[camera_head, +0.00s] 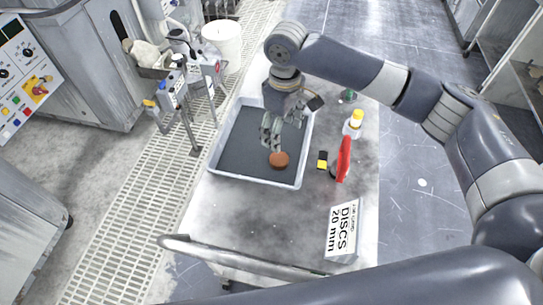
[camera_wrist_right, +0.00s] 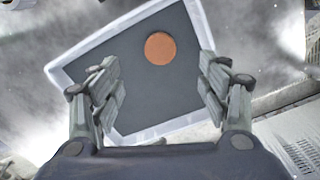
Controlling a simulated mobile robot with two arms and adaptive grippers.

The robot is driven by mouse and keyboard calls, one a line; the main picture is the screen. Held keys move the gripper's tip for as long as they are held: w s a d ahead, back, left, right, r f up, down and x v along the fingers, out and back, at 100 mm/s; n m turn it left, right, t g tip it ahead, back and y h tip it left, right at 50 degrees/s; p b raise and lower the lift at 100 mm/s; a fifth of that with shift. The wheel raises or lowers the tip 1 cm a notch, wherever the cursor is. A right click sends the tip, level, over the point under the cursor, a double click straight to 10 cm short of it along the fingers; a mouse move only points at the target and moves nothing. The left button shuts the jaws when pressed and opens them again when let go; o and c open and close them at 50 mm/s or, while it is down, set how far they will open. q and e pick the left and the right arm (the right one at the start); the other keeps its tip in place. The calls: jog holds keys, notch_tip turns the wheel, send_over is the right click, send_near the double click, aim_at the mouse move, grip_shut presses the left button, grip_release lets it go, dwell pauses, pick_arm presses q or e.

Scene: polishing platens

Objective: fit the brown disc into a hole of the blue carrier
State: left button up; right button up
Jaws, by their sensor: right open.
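The brown disc (camera_head: 279,159) lies on the dark floor of a light grey tray (camera_head: 252,182), near its front right corner. In the right wrist view the disc (camera_wrist_right: 160,48) shows whole, beyond the fingertips and roughly midway between them. My right gripper (camera_head: 271,132) is over the tray, close to the disc; its fingers (camera_wrist_right: 160,85) are spread and hold nothing. No blue carrier can be made out in either view. My left gripper is not in view.
Right of the tray on the table stand a yellow-and-black block (camera_head: 322,160), a red upright object (camera_head: 344,159) and a yellow-capped bottle (camera_head: 353,122). A white box marked "DISCS 20 mm" (camera_head: 343,230) is at the front right. The table's front middle is clear.

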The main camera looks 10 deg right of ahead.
jog(key=f, duration=0.1)
send_over(279, 159)
jog(key=f, duration=0.5)
jog(key=shift+w+d+f, duration=0.1)
jog(key=shift+w+f, duration=0.1)
jog(key=shift+f, duration=0.15)
notch_tip(279, 159, down, 4)
jog(key=shift+s+f+p, duration=0.15)
jog(key=shift+p, duration=0.7)
jog(key=shift+f, duration=0.5)
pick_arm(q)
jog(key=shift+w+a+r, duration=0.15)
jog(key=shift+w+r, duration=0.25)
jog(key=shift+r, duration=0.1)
pick_arm(e)
jog(key=c, duration=1.2)
